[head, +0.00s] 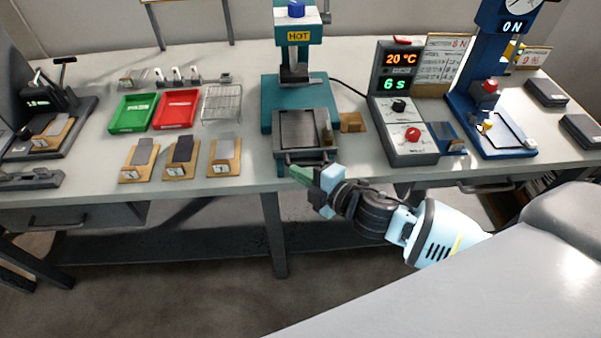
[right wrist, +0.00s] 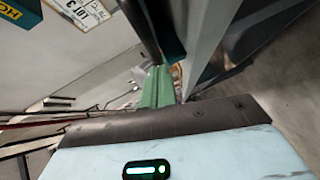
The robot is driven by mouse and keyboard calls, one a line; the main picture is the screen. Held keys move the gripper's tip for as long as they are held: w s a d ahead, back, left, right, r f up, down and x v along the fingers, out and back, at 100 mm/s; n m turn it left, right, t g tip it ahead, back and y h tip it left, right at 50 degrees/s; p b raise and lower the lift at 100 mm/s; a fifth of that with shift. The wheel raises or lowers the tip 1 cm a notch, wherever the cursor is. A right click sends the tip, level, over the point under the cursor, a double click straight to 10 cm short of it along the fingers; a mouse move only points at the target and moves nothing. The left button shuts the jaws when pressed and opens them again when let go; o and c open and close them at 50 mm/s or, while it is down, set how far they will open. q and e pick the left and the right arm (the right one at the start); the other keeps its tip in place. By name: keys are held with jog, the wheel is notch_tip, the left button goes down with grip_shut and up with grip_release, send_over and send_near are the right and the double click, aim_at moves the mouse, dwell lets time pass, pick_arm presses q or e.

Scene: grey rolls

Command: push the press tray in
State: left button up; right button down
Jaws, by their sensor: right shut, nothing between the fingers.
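The press tray (head: 304,132) is a dark flat plate with a front handle bar (head: 306,156), pulled out in front of the teal hot press (head: 299,92) and reaching the bench's front edge. My right gripper (head: 301,174) is shut and empty, with its green fingers just below and in front of the tray's handle. I cannot tell whether they touch it. In the right wrist view the green fingers (right wrist: 156,88) lie together beside a dark surface. My left gripper is not in view.
A control box (head: 405,110) reading 20 °C and 6 s stands right of the press. Left are a green tray (head: 133,113), a red tray (head: 177,109), a wire rack (head: 222,104) and several wooden blocks with grey pieces (head: 182,158). A blue tester (head: 490,90) stands at right.

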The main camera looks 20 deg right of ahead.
aim_at(289, 154)
jog(key=w, duration=0.1)
jog(key=w+d, duration=0.1)
jog(key=w, duration=0.1)
jog(key=shift+w+r, duration=0.1)
jog(key=shift+w, duration=0.2)
jog(key=shift+w+d, duration=0.1)
jog(key=shift+w, duration=0.35)
jog(key=shift+s, duration=0.1)
